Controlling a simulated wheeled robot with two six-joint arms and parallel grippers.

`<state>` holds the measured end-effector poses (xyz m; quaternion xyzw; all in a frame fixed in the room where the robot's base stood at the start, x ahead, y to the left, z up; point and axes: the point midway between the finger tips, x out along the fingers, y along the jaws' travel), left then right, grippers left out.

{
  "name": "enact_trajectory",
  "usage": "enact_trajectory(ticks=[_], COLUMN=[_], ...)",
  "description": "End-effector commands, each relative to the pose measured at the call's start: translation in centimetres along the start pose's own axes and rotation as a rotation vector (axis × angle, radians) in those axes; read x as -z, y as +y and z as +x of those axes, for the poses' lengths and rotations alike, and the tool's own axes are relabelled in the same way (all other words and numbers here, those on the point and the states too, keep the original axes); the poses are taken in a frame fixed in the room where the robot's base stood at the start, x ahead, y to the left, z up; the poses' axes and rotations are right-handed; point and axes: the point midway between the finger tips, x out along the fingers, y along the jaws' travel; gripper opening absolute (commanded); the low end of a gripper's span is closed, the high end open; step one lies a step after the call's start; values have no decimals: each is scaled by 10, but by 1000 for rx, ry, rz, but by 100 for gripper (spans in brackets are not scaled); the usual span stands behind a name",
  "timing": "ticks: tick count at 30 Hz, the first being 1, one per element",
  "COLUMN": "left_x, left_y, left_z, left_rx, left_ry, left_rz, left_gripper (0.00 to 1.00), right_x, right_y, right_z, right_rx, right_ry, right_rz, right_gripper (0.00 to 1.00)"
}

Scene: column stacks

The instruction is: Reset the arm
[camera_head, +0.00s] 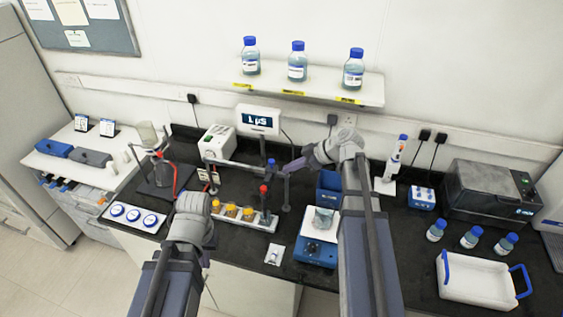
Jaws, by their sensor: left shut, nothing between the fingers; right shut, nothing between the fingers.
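My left arm comes in from the bottom left, with its rounded grey joint (192,217) in front of the bench's front edge. My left gripper (208,254) is mostly hidden behind that arm; its fingers do not show clearly. My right arm (355,220) rises from the bottom and bends left at its grey joint. My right gripper (288,168) points left above the middle of the bench, shut and empty. It is near the blue-topped part of a column stand (270,165); whether they touch is unclear.
A rack (258,226) with yellow-topped vials stands between the arms. A blue stirrer (315,252) with a beaker is beside the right arm. Blue-capped bottles stand on the shelf (325,92) and at right, near a white tray (475,285). A red-handled stand (170,180) is at left.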

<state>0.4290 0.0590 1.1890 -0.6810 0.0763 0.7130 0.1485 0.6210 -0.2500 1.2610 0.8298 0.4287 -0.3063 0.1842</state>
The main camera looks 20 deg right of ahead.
Motion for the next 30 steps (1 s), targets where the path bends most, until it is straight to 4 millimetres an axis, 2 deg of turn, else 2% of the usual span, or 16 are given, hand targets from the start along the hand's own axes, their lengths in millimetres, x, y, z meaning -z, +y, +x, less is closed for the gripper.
enact_trajectory(ticks=[5,8,11,15,18,21,24,27,30], left_x=[0,1,2,5,7,9,10,11,12], left_y=[0,1,3,7,10,12,14,16,16], left_z=[2,11,33,78,108,135,157,173,183], left_rx=[0,0,0,1,2,2,3,3,3], left_ry=[0,0,1,1,2,2,3,3,4], left_rz=[0,0,1,4,6,8,9,11,12], left_gripper=[0,0,0,0,0,0,0,0,0], right_x=[-1,-5,-18,-50,-76,-102,-124,-140,-150], right_y=[-1,-12,-45,-116,-165,-206,-237,-257,-269], right_z=[2,16,51,116,151,175,190,198,201], right_rx=[1,23,73,134,120,55,-42,-143,-226], right_ry=[-1,-26,-105,-322,-493,-649,-769,-845,-887], right_rz=[1,19,81,223,323,410,477,525,557], right_gripper=[0,0,0,0,0,0,0,0,0])
